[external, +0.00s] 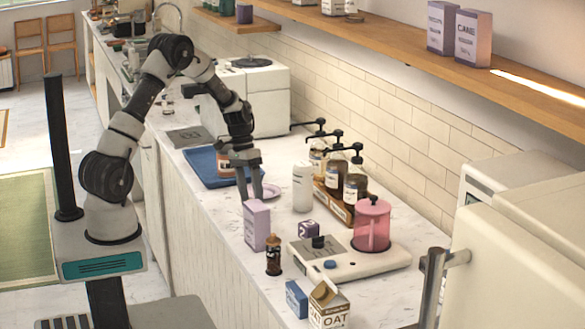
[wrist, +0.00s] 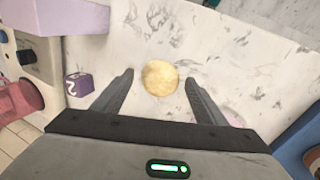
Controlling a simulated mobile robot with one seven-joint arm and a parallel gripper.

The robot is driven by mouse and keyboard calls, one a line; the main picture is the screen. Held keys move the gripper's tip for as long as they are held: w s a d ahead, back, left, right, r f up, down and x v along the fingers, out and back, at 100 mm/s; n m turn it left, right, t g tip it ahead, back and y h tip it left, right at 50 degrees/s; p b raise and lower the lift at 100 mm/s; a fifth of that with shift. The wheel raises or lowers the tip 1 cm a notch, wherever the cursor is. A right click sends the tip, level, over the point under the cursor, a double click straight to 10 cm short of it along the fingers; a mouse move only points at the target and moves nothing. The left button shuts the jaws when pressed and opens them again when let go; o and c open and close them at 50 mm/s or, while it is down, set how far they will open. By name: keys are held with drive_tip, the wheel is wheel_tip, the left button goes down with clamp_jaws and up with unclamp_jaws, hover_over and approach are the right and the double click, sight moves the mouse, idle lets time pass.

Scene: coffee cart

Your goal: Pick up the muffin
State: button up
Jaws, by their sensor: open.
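The muffin (wrist: 160,77) is a round, pale yellow thing on the white marble counter in the wrist view. It lies midway between and just beyond the fingertips of my open gripper (wrist: 158,80), and nothing touches it. In the external view my gripper (external: 252,195) points down over the counter, its fingers apart, behind the lilac carton. I cannot make out the muffin in the external view; the carton or my fingers may hide it.
The lilac carton (external: 257,225) and a small purple box (wrist: 79,85) stand close by. A white bottle (external: 302,187), syrup pump bottles (external: 355,185) and a scale with a pink press (external: 372,225) stand to the right.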

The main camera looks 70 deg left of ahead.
drive_tip(key=shift+d+f, duration=0.2)
drive_tip(key=shift+f, duration=0.5)
drive_tip(key=c, duration=1.1)
